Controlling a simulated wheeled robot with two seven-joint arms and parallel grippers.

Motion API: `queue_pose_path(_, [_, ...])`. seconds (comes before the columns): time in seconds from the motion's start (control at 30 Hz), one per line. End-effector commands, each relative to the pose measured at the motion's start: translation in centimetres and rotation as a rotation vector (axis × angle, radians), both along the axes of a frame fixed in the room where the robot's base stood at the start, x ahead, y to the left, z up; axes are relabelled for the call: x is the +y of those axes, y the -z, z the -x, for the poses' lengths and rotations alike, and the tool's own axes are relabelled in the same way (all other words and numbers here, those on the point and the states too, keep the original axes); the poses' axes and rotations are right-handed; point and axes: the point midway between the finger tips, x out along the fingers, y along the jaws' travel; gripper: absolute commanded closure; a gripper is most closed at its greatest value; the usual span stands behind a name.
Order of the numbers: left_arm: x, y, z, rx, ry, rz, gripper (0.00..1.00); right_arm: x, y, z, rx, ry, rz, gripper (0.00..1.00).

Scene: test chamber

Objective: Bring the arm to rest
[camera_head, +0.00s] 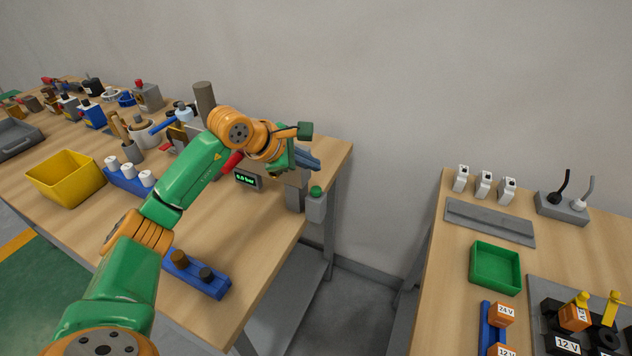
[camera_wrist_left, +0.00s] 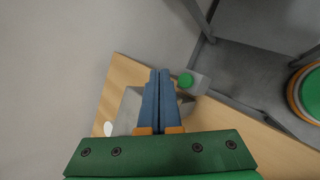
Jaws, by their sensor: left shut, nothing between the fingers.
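My left arm, green and orange, comes in from the lower left in the head view and reaches over the right end of the left table (camera_head: 240,220). My left gripper (camera_head: 316,164) is above that end, near a grey post with a green button (camera_head: 316,191). In the left wrist view the two blue fingers (camera_wrist_left: 158,80) lie together with nothing between them. The green button (camera_wrist_left: 186,80) shows just right of the fingertips there; I cannot tell the exact gap. My right gripper is in neither view.
A display box (camera_head: 246,179) stands below my forearm.

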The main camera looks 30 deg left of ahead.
Motion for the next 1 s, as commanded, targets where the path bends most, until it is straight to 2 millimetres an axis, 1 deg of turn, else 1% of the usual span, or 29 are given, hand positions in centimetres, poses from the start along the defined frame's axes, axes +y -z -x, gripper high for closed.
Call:
queue_pose_path(0.03, [0.0,-1.0,0.0,0.000,-0.001,-0.001,1.00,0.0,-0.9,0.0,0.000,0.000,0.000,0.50])
queue_pose_path(0.1, [0.0,-1.3,0.0,0.000,-0.001,-0.001,1.00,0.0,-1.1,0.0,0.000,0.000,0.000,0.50])
queue_pose_path(0.5, [0.0,-1.1,0.0,0.001,0.000,0.002,1.00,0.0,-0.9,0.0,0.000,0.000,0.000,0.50])
queue_pose_path(0.57, [-0.8,-1.0,0.0,-0.006,0.012,0.027,1.00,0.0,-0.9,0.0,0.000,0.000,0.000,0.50])
queue_pose_path(0.63, [-3.7,-1.0,-0.1,-0.035,0.055,0.133,1.00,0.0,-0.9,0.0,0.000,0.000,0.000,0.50])
queue_pose_path(0.67, [-5.7,-1.2,0.0,-0.052,0.080,0.216,1.00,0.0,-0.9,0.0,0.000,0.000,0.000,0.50])
queue_pose_path(0.7, [-9.0,-1.8,0.3,-0.079,0.117,0.372,1.00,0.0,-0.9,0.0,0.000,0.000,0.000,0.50])
queue_pose_path(0.73, [-11.6,-2.6,0.8,-0.095,0.139,0.525,1.00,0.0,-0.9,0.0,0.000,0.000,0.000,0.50])
queue_pose_path(0.77, [-14.2,-3.9,1.5,-0.108,0.149,0.717,1.00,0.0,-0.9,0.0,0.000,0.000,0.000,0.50])
queue_pose_path(0.8, [-16.7,-6.3,2.6,-0.110,0.132,1.014,1.00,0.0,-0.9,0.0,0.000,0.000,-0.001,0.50])
queue_pose_path(0.83, [-17.3,-8.1,3.1,-0.103,0.090,1.235,1.00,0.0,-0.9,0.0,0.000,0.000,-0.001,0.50])
queue_pose_path(0.87, [-17.1,-9.6,3.5,-0.086,0.028,1.454,1.00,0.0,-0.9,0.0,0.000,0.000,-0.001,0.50])
queue_pose_path(0.9, [-15.7,-10.8,3.6,-0.057,-0.092,1.742,1.00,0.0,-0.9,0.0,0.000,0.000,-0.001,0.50])
queue_pose_path(0.93, [-14.0,-10.8,3.5,-0.027,-0.210,1.950,1.00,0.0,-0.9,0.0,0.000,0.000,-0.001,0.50])
queue_pose_path(0.97, [-11.9,-10.1,3.4,0.005,-0.352,2.148,1.00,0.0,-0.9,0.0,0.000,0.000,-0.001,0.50])
queue_pose_path(1.0, [-9.0,-7.8,3.4,0.050,-0.582,2.387,1.00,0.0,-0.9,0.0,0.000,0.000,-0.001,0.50])
